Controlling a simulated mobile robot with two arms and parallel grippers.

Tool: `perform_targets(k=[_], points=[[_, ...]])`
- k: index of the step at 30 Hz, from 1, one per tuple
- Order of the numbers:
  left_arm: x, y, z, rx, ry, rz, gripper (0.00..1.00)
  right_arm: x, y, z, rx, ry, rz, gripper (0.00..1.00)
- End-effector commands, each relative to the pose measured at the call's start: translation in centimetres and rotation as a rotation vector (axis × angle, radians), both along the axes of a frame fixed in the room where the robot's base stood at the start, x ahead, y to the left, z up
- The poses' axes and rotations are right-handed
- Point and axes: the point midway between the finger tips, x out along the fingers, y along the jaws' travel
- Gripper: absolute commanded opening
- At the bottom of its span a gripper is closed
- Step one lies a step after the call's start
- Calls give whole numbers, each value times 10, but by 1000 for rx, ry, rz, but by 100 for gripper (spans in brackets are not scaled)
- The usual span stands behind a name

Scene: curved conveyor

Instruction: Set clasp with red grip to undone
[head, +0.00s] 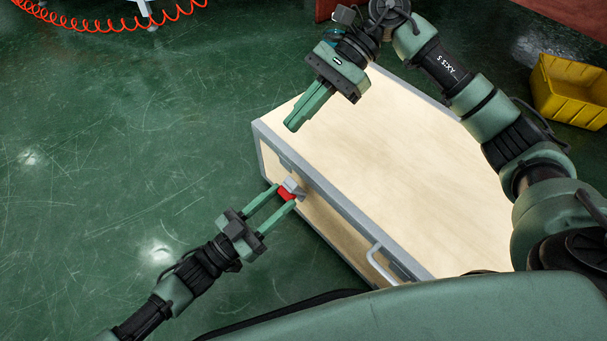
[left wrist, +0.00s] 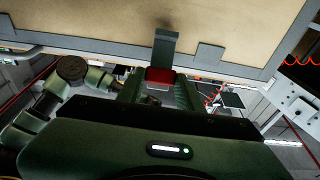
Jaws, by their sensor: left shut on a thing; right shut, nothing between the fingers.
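The clasp's red grip (head: 287,194) is on the near-left side of a wooden case with grey metal edges (head: 345,208). A grey metal part of the clasp (head: 292,184) shows beside the grip. My left gripper (head: 282,198) is shut on the red grip, its green fingers on either side. In the left wrist view the red grip (left wrist: 159,75) sits between the fingers, with a grey clasp strip (left wrist: 166,46) running from it onto the case. My right gripper (head: 297,124) is shut and empty, above the case's far-left corner.
A grey handle (head: 378,262) stands out from the case's side, right of the clasp. A yellow bin (head: 570,92) is on the floor at the right. An orange coiled hose (head: 110,24) lies at the top left. The green floor at left is clear.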

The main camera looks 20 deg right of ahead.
Motion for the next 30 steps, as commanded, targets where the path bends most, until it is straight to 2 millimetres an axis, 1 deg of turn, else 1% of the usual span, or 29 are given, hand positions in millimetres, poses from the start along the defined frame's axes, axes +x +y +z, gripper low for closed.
perform_targets(k=[1, 3, 6, 9, 11, 14, 24, 30], points=[[0, 0, -1, 1, 1, 1, 0, 4, -25, -14, -65, -8, -1, 0], [0, 0, -1, 2, 1, 1, 0, 6, -52, -30, -138, -14, 11, 0], [0, 0, -1, 2, 1, 1, 0, 6, -78, -43, -202, -14, 23, 0], [0, 0, -1, 2, 1, 1, 0, 5, -88, -51, -230, -12, 30, 0], [0, 0, -1, 2, 1, 1, 0, 3, -87, -55, -235, -12, 33, 0], [0, 0, -1, 2, 1, 1, 0, -1, -78, -65, -235, -10, 36, 0], [0, 0, 0, 1, 1, 1, 0, -19, -32, -117, -231, -10, 34, 0], [0, 0, 0, 1, 1, 1, 0, -29, -9, -137, -231, -12, 34, 0]])
